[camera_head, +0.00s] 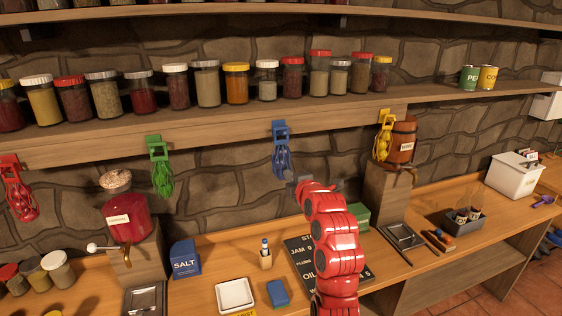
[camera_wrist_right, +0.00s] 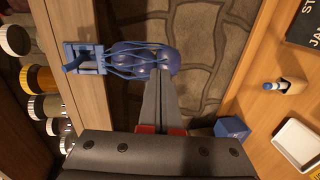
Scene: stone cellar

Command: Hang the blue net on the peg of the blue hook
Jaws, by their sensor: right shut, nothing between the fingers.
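The blue hook (camera_head: 280,130) is fixed to the front edge of the wooden shelf; it also shows in the right wrist view (camera_wrist_right: 82,58). The blue net (camera_head: 283,163), with dark blue round contents, hangs down from this hook. In the right wrist view the net (camera_wrist_right: 140,58) has its strands gathered at the hook's peg; the exact seat of the loop is too small to tell. My right gripper (camera_head: 303,183) is shut and empty just below and right of the net. Its fingertips (camera_wrist_right: 160,80) overlap the net's lower end in view; I cannot tell whether they touch. My left gripper is not in view.
Red (camera_head: 20,190), green (camera_head: 160,165) and yellow (camera_head: 384,138) nets hang from matching hooks along the shelf. Jars line the shelf above. Below, the counter holds a salt box (camera_head: 185,258), a white tray (camera_head: 235,295) and a dark sign (camera_head: 300,252). Stone wall lies behind.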

